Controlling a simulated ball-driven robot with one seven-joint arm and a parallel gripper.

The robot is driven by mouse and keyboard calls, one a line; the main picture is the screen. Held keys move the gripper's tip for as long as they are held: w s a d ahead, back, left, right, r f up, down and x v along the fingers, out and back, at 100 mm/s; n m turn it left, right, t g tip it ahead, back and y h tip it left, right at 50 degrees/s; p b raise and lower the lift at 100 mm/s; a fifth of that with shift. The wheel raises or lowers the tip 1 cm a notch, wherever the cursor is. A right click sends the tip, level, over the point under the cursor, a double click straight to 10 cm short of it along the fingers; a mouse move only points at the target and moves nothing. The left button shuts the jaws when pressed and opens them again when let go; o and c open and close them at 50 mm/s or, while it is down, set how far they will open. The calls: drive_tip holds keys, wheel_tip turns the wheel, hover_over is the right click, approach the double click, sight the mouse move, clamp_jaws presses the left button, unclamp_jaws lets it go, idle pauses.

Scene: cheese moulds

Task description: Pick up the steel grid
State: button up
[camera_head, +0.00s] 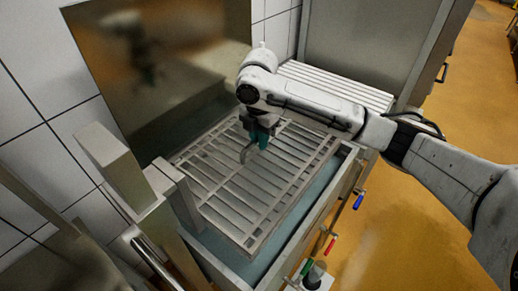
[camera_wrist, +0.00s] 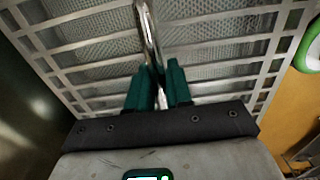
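The steel grid (camera_head: 222,184) is a slatted metal panel over a basin with a bluish interior. It also fills the upper part of the wrist view (camera_wrist: 86,50), with mesh behind its bars. A curved shiny handle (camera_wrist: 149,34) rises from it. My gripper (camera_head: 257,146) is above the grid's middle, pointing down. In the wrist view its two green fingers (camera_wrist: 160,70) stand close together, one on each side of the handle, and look shut on it. The exact contact is partly hidden by the fingers. I cannot tell whether the grid is clear of its supports.
The metal basin (camera_head: 310,225) surrounds the grid, with coloured handles on its right side. A tall steel panel (camera_head: 165,65) stands behind and steel uprights (camera_head: 112,165) stand at left. A ribbed surface (camera_head: 335,88) lies beyond. Orange floor (camera_head: 415,235) is open at right.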

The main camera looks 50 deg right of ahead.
clamp_jaws()
drive_tip(key=shift+w+r, duration=0.1)
drive_tip(key=shift+r, duration=0.05)
idle(0.9)
